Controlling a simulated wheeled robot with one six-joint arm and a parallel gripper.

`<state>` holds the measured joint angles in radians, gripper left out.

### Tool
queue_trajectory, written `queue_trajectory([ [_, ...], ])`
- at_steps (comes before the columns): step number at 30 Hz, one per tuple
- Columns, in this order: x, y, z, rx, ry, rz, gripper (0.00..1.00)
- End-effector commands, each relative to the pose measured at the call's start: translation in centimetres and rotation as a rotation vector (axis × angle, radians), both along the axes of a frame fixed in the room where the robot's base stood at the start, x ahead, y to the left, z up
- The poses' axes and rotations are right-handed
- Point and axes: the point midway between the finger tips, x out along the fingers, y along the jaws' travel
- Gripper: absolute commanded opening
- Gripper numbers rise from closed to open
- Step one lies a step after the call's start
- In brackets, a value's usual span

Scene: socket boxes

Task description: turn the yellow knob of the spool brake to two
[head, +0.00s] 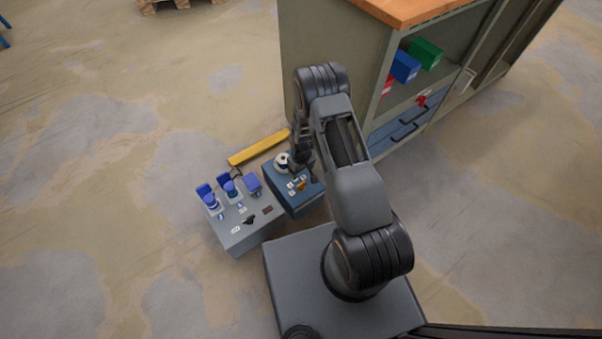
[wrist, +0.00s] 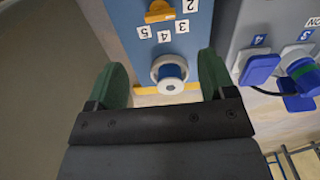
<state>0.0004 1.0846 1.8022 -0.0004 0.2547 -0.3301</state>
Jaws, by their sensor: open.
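The spool brake is a blue box (head: 294,199) on the floor in the head view, left of my arm. Its yellow knob (head: 301,184) sits on the top face. In the wrist view the knob (wrist: 159,12) is at the top edge, partly cut off, beside upside-down labels 2, 3, 4 and 5. I cannot tell which number it points to. A white and blue spool (wrist: 170,74) stands at the box's end. My gripper (wrist: 162,64) is open, its green fingers either side of the spool in the picture, apart from the knob. In the head view my arm partly hides the box.
A grey socket box (head: 245,232) with blue-lidded sockets stands directly left of the blue box. A yellow bar (head: 258,148) lies behind them on the floor. A cabinet (head: 330,40) with drawers and coloured bins stands behind right. Floor at left is clear.

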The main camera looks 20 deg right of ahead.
Motion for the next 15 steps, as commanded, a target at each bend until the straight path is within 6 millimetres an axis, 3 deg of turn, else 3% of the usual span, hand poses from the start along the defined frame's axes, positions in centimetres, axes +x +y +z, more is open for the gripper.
queue_trajectory([
  [6,0.0,0.0,1.9,0.000,0.000,0.000,0.77],
  [15,0.0,0.0,2.0,0.000,0.000,0.000,0.77],
])
